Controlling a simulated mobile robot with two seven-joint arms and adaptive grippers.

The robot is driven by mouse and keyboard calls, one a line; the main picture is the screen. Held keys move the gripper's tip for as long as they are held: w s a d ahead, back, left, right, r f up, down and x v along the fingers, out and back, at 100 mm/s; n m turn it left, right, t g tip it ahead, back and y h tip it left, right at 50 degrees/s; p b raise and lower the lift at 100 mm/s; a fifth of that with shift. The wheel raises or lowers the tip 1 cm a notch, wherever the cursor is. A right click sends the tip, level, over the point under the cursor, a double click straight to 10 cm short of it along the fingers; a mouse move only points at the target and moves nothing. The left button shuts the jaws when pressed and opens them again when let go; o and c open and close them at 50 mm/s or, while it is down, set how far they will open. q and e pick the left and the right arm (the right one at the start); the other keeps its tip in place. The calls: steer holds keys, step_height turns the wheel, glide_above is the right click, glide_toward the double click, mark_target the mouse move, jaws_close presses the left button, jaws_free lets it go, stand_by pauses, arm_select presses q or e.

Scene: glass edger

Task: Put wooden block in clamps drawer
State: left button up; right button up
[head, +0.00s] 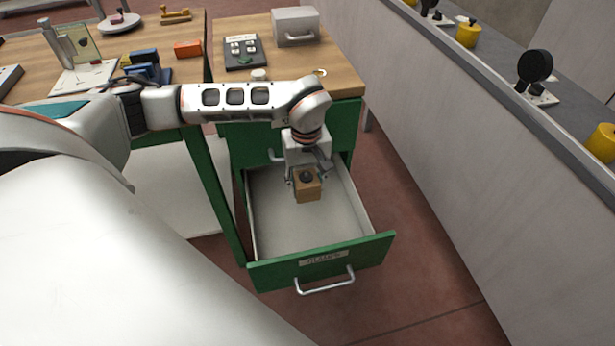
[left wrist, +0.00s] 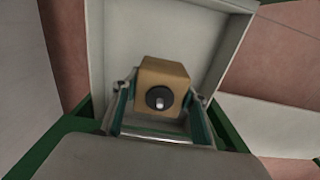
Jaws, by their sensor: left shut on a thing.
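The wooden block (head: 307,190) is a small brown cube with a dark round knob on it. My left gripper (head: 305,176) is shut on it and holds it over the open clamps drawer (head: 320,264). The drawer has a green front with a label and a metal handle, and a pale, empty interior. The left wrist view shows the block (left wrist: 163,84) between the two fingers of my left gripper (left wrist: 160,105), with the drawer floor (left wrist: 120,45) beyond. I cannot tell the exact height of the block above the floor. My right gripper is not in view.
The wooden bench top (head: 343,84) above the drawer holds a grey box (head: 295,26) and a dark button panel (head: 243,51). An orange block (head: 187,49) lies on the bench to the left. A long grey machine wall (head: 440,130) stands to the right.

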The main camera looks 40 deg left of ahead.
arm_select(q)
steer(key=b, duration=0.1)
glide_above(307, 224)
step_height(307, 224, down, 7)
step_height(307, 224, down, 4)
steer(key=shift+r+b, duration=0.2)
steer(key=shift+b, duration=0.35)
steer(key=shift+f, duration=0.1)
step_height(307, 224, down, 4)
steer(key=shift+s+f+b, duration=0.1)
steer(key=shift+s+b, duration=0.05)
steer(key=shift+b, duration=0.4)
steer(key=shift+f, duration=0.1)
steer(key=o, duration=1.3)
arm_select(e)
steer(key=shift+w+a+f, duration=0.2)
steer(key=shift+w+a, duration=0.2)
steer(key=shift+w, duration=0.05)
